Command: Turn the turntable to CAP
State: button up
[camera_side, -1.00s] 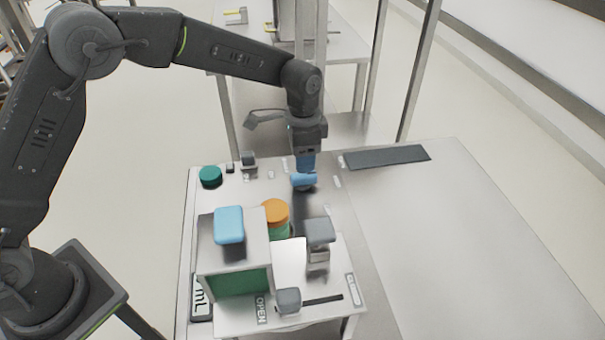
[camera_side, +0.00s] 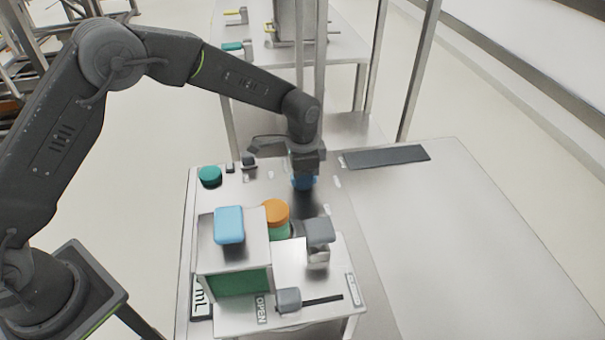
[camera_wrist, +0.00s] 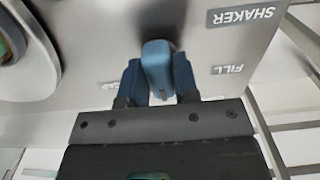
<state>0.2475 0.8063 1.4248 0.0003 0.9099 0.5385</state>
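In the wrist view, a blue handle (camera_wrist: 157,66) stands up from a grey metal surface (camera_wrist: 95,35). My gripper (camera_wrist: 158,78) has one blue finger on each side of it, apparently touching and shut on it. In the side view my gripper (camera_side: 304,184) is low over the far part of the bench, and it hides the handle. The turntable's outline is not clear.
Nearer on the bench stand a box with a light blue handle (camera_side: 229,224), an orange-topped round part (camera_side: 275,211), and grey knobs (camera_side: 319,231) (camera_side: 288,299). A green round cap (camera_side: 210,175) is at the far left.

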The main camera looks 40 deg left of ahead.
jog(key=c, duration=0.4)
jog(key=shift+c, duration=0.2)
jog(key=shift+m, duration=0.3)
jog(key=m, duration=1.2)
jog(key=shift+m, duration=0.3)
jog(key=o, duration=0.9)
jog(key=shift+r, duration=0.1)
notch_tip(320, 180, up, 14)
jog(key=shift+f, duration=0.15)
